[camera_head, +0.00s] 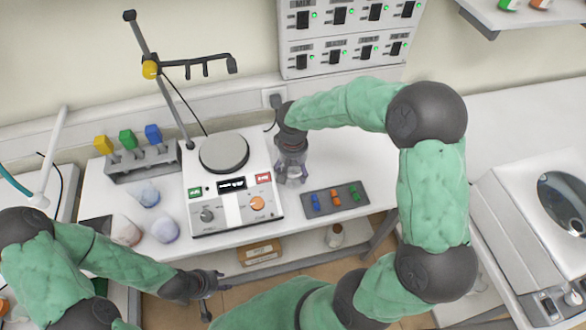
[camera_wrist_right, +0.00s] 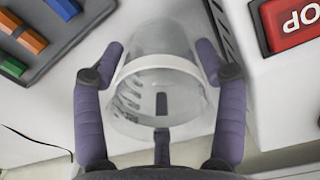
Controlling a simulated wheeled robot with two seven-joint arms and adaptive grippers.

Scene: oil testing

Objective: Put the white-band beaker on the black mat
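The clear white-band beaker (camera_wrist_right: 160,75) is in the right wrist view, its pale rim towards the camera. In the head view the beaker (camera_head: 291,172) is at the table, right of the hotplate device. My right gripper (camera_head: 290,148) is above it from behind; in the wrist view my right gripper (camera_wrist_right: 162,70) has a finger on each side of the beaker. Whether they press on it is unclear. My left gripper (camera_head: 215,294) is open and empty in front of the table. A dark patch (camera_head: 97,228), possibly the black mat, shows at left, partly hidden by my left arm.
The hotplate device (camera_head: 235,211) stands left of the beaker. A grey tray (camera_head: 348,187) with coloured blocks lies to the right. Several flasks, including a blue one (camera_head: 146,194), stand at left near the rack (camera_head: 140,166). A stand rises behind the hotplate.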

